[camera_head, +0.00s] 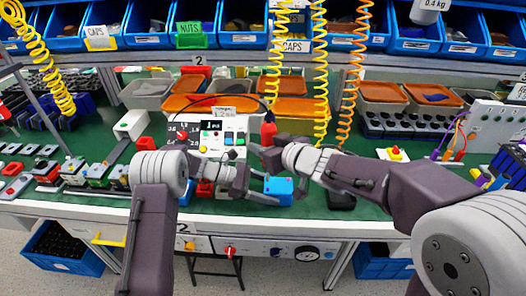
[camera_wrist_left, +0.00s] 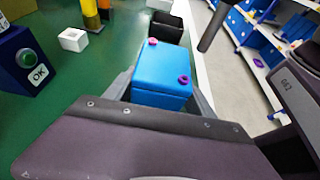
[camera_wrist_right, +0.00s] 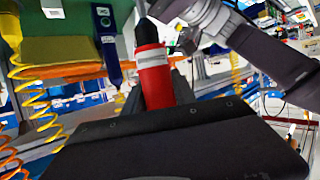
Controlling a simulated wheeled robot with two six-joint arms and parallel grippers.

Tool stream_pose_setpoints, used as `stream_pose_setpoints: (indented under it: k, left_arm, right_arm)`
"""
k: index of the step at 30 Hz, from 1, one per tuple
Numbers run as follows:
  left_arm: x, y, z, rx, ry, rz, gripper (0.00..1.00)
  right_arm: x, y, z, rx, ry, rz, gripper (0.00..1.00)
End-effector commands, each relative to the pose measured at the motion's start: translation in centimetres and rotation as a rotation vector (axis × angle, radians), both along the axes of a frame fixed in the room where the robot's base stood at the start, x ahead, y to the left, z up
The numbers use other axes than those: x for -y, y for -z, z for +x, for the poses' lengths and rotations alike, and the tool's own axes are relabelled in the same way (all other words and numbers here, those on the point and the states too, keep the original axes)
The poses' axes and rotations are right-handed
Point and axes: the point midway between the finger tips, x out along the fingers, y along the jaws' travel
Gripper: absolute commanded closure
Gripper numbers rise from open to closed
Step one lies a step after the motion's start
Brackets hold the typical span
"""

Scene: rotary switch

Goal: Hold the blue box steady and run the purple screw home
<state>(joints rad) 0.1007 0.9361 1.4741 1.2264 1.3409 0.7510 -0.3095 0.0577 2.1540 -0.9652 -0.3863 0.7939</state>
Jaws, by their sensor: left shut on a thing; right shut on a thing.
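The blue box (camera_head: 278,190) is on the green bench near its front edge. My left gripper (camera_head: 258,194) is shut on it, with a finger on each side in the left wrist view (camera_wrist_left: 162,98). Two purple screws show on the box top, a far one (camera_wrist_left: 152,41) and a near one (camera_wrist_left: 184,79). My right gripper (camera_head: 268,148) is shut on a red driver (camera_head: 268,131), behind and above the box. The driver's red body (camera_wrist_right: 153,75) and black end (camera_wrist_right: 147,32) show in the right wrist view. A dark rod (camera_wrist_left: 213,26) hangs near the box, apart from the screws.
A white control panel (camera_head: 222,138) stands behind my left gripper. Small parts and blocks fill the bench's left side. A black block (camera_head: 341,200) lies right of the box. Coiled yellow hoses (camera_head: 321,80) hang behind. A blue tool (camera_wrist_right: 107,45) hangs near the red driver.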

Motion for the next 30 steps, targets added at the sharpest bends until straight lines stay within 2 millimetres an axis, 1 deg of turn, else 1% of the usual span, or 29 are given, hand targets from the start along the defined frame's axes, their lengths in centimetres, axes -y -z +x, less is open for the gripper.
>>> stream_pose_setpoints:
  k: [1, 3, 10, 11, 12, 13, 23, 26, 30]
  left_arm:
    - [0.0, 0.0, 0.0, 0.000, 0.000, 0.000, 1.00]
    - [0.0, 0.0, 0.0, 0.000, 0.000, 0.000, 1.00]
    - [0.0, 0.0, 0.0, 0.000, 0.000, 0.000, 1.00]
    - [0.0, 0.0, 0.0, 0.000, 0.000, 0.000, 0.28]
    - [0.0, 0.0, 0.0, 0.000, 0.000, 0.000, 0.17]
    - [0.0, 0.0, 0.0, 0.000, 0.000, 0.000, 0.11]
    - [-0.2, -0.1, 0.0, 0.000, -0.001, 0.000, 0.11]
    - [-1.4, -0.6, 0.1, 0.001, -0.003, -0.001, 0.11]
    - [-4.6, -1.9, 0.2, 0.003, -0.005, 0.000, 0.11]
  right_arm:
    - [0.0, -0.5, 0.0, 0.006, -0.001, 0.001, 1.00]
    - [0.0, -0.7, 0.0, 0.006, 0.001, 0.001, 1.00]
    - [0.0, -0.8, 0.0, 0.004, 0.001, 0.001, 1.00]
    - [0.0, -0.8, 0.0, 0.004, 0.001, 0.001, 1.00]
    - [0.0, -0.8, 0.0, 0.004, 0.001, 0.001, 1.00]
    - [0.0, -0.8, 0.0, 0.004, 0.001, 0.001, 1.00]
    - [0.0, -0.8, 0.0, 0.004, 0.001, 0.001, 1.00]
    - [0.0, -0.8, 0.0, 0.004, 0.001, 0.001, 1.00]
    - [0.0, -0.8, 0.0, 0.004, 0.001, 0.001, 1.00]
